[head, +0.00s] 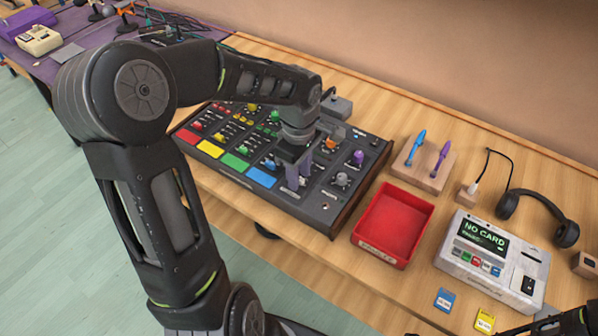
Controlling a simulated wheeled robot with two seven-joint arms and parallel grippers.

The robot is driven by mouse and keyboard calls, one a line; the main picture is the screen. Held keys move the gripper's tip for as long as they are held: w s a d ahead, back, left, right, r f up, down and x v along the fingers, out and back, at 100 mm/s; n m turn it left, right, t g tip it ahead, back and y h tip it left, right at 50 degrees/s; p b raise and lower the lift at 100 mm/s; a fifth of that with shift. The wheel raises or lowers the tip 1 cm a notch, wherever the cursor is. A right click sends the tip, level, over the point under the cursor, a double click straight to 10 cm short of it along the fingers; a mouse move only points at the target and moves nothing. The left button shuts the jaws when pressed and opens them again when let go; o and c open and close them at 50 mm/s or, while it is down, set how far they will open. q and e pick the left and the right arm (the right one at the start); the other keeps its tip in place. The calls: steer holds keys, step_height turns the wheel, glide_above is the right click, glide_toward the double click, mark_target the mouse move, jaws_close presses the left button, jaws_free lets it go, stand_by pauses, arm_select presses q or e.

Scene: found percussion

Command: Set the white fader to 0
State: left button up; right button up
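The mixer panel (325,207) is a dark box with coloured pads, knobs and small faders on the table. My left gripper (298,182) points down over its front right part, beside the blue pad (261,177). Its purple-grey fingers are at the panel surface, and I cannot tell how far apart they are. I cannot make out the white fader clearly; the gripper and arm cover that part of the panel. A dark piece of my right arm shows at the bottom right corner, and its fingers cannot be made out.
A red tray (405,212) stands right of the panel. Blue (444,299) and yellow (485,320) cards lie near the front edge.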

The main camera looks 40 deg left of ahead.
arm_select(q)
steer(key=shift+c, duration=0.4)
jaws_close()
stand_by(0.9)
